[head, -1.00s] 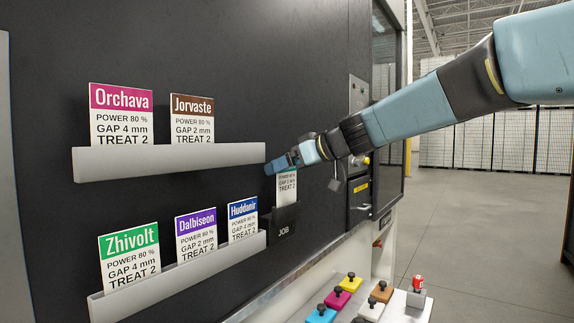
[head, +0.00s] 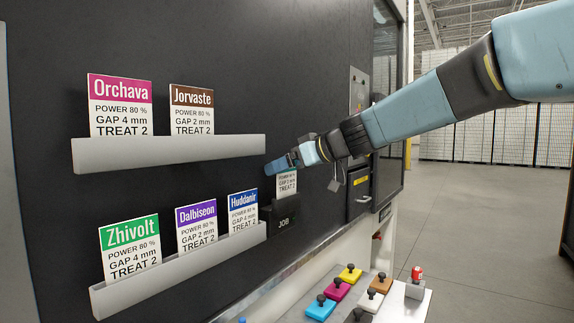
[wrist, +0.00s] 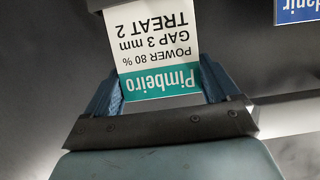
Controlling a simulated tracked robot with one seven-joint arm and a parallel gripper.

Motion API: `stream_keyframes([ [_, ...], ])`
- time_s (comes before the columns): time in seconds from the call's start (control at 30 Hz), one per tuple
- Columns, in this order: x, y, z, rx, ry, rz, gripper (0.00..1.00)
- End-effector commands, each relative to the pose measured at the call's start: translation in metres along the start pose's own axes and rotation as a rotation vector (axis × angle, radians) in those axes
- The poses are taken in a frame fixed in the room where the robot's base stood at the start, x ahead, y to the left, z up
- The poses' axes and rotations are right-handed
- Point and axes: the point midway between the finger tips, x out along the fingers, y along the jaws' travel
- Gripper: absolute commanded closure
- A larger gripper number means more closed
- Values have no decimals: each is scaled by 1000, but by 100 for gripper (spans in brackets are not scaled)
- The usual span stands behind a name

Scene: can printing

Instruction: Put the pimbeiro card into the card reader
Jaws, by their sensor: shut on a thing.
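The Pimbeiro card (wrist: 155,45), white with a teal name band, is between the two fingers of my gripper (wrist: 162,90) in the wrist view, its print upside down there. In the head view my gripper (head: 284,162) covers the card's top, and the lower white part of the card (head: 287,184) shows below it. The card reader (head: 284,218) is the black holder marked JOB. The card's lower edge meets the reader's top in the head view. How deep it sits in the slot is hidden.
An upper rack (head: 170,155) holds the Orchava and Jorvaste cards. A lower rack (head: 180,283) holds Zhivolt, Dalbiseon and Huddanir, ending close to the reader's left side. Several coloured knobbed blocks (head: 337,289) stand on a ledge below right. Floor at the right is open.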

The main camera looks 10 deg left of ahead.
Motion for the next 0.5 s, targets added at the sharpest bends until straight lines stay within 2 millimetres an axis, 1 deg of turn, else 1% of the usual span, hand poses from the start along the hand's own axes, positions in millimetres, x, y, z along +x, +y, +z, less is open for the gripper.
stream_keyframes([
  [0.5, 4, 0, 10, 0, 0, 1, 41],
])
